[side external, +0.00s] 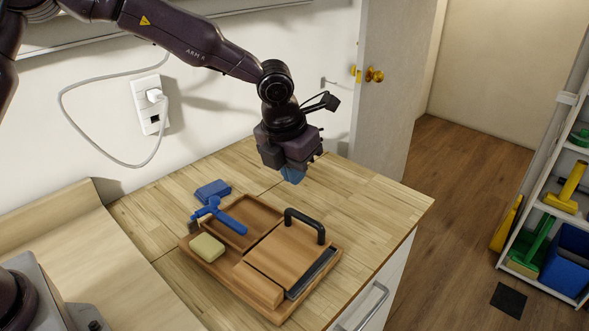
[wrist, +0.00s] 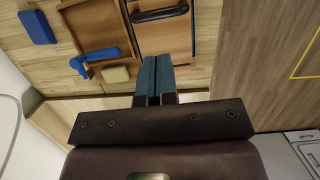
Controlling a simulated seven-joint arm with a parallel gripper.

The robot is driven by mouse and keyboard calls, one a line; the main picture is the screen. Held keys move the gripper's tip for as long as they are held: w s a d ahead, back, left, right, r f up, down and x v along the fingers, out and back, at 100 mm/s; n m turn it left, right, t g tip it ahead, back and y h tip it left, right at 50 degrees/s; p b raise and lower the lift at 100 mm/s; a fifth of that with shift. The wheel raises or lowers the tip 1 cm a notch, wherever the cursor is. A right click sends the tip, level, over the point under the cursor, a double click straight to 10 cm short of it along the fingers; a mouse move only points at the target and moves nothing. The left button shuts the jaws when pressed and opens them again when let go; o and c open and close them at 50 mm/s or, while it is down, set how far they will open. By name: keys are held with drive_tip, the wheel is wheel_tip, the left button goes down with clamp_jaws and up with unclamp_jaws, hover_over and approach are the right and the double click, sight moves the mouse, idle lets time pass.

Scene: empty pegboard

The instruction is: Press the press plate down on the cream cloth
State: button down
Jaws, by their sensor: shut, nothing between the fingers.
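The press plate (side external: 286,253) is a flat wooden board with a black arched handle (side external: 305,224). It lies over the right part of a wooden tray; in the wrist view the plate (wrist: 165,38) and its handle (wrist: 160,14) show ahead of the fingertips. A small cream, rounded pad (side external: 207,249) lies at the tray's left corner, beside the plate; it also shows in the wrist view (wrist: 116,75). I cannot tell whether it is the cloth or whether any cloth lies under the plate. My gripper (side external: 292,176) hangs above the counter behind the handle, its blue fingertips (wrist: 153,82) shut and empty.
The wooden tray (side external: 225,279) has an open compartment with a blue-handled tool (side external: 226,215) across it. A blue block (side external: 212,190) lies behind it. A dark strip (side external: 312,273) edges the plate. Bare counter (side external: 370,205) lies to the right.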

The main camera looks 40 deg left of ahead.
sight(305, 217)
drive_tip(key=x, duration=0.9)
drive_tip(key=shift+w+f, duration=0.1)
drive_tip(key=shift+f, duration=0.25)
drive_tip(key=shift+w+f, duration=0.15)
drive_tip(key=shift+f, duration=0.3)
